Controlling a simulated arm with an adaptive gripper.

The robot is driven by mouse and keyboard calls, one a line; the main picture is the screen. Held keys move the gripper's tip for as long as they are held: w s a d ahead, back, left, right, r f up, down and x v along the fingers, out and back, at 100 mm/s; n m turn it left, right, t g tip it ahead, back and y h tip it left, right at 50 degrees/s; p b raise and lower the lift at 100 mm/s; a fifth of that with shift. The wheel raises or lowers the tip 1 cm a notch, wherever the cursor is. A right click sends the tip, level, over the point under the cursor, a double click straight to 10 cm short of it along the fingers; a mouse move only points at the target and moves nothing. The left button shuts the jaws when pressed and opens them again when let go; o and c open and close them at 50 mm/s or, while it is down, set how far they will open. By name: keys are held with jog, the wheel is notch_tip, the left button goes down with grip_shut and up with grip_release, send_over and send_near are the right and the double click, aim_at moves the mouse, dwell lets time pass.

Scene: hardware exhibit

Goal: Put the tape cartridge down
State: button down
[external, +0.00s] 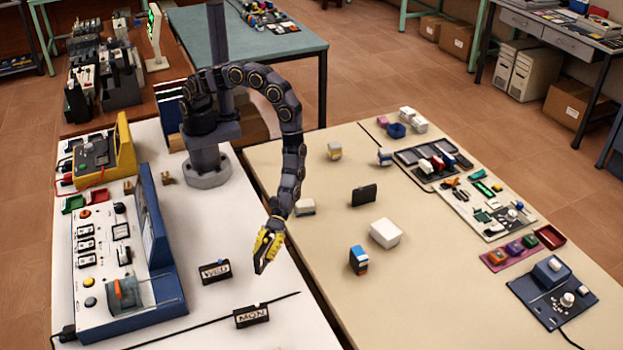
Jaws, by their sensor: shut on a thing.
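My gripper (264,259) points down over the right part of the white table, near the gap to the beige table. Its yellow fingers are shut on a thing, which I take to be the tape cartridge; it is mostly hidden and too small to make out. Two black blocks with white labels stand on the white table below and left of the gripper: one reads like WED (215,272), the other MON (251,316). A dark upright block (364,195) stands on the beige table, apart from my gripper.
A blue-and-white console (125,275) stands left on the white table (205,310). A white box (386,233) and a blue, white and orange block (358,260) stand on the beige table (440,290). Trays and parts line its right edge. A dark cable crosses the white table's front.

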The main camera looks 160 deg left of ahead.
aim_at(270, 282)
jog(key=shift+w+f, duration=0.85)
jog(key=shift+f, duration=0.2)
jog(key=shift+w+f, duration=0.1)
jog(key=shift+f, duration=1.55)
jog(key=c, duration=1.2)
grip_release()
jog(key=shift+f, duration=0.1)
jog(key=shift+o, duration=0.2)
